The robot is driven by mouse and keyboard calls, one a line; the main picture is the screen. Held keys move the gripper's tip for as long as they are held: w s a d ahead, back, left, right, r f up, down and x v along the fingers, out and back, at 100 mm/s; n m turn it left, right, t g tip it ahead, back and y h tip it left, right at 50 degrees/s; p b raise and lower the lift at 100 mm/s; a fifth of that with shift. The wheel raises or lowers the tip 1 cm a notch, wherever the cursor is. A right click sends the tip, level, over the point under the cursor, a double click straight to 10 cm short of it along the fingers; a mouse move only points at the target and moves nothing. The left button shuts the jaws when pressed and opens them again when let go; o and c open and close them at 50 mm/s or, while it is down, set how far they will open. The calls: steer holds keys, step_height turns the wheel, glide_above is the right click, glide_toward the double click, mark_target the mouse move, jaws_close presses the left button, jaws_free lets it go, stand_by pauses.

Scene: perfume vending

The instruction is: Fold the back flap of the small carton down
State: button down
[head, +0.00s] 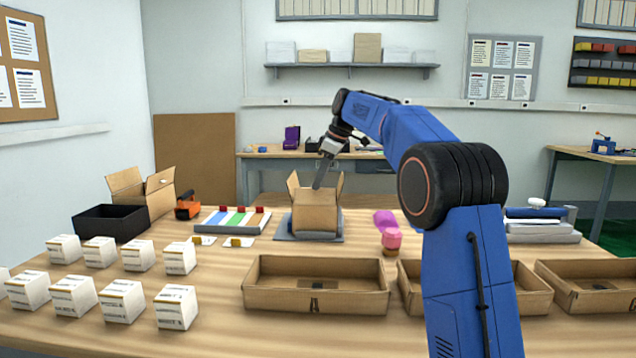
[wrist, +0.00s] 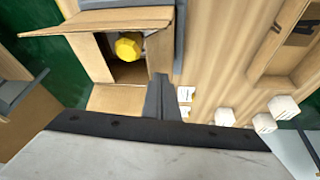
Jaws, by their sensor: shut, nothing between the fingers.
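The small carton (head: 315,218) is a brown box on a grey mat on the table. In the head view its left and right flaps stand up; the back flap is hard to make out there. In the wrist view the carton's top is open, with a yellow cap (wrist: 129,46) inside. The back flap (wrist: 88,56) seems to be the panel on the left of the opening, out from over it. My gripper (head: 317,187) is shut and empty above the carton. In the wrist view its fingers (wrist: 161,92) are beside the opening's lower right corner; contact cannot be told.
Open brown trays (head: 315,300) line the table's front. Several white boxes (head: 122,300) stand at front left. A black bin (head: 110,222), another open carton (head: 158,192) and an orange tool (head: 188,207) are left of the carton. Pink items (head: 390,237) stand close on its right.

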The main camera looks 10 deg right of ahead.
mark_target(320, 191)
steer(key=shift+w+d+f, duration=0.3)
steer(key=shift+w+f, duration=0.55)
steer(key=shift+w, duration=0.15)
steer(key=shift+w+d+f, duration=0.35)
steer(key=shift+w+f, duration=0.55)
steer(key=shift+w, duration=0.05)
steer(key=shift+w+d+f, duration=0.3)
steer(key=shift+w+f, duration=0.55)
steer(key=shift+w, duration=0.15)
steer(key=shift+s+f, duration=0.1)
steer(key=shift+s, duration=0.05)
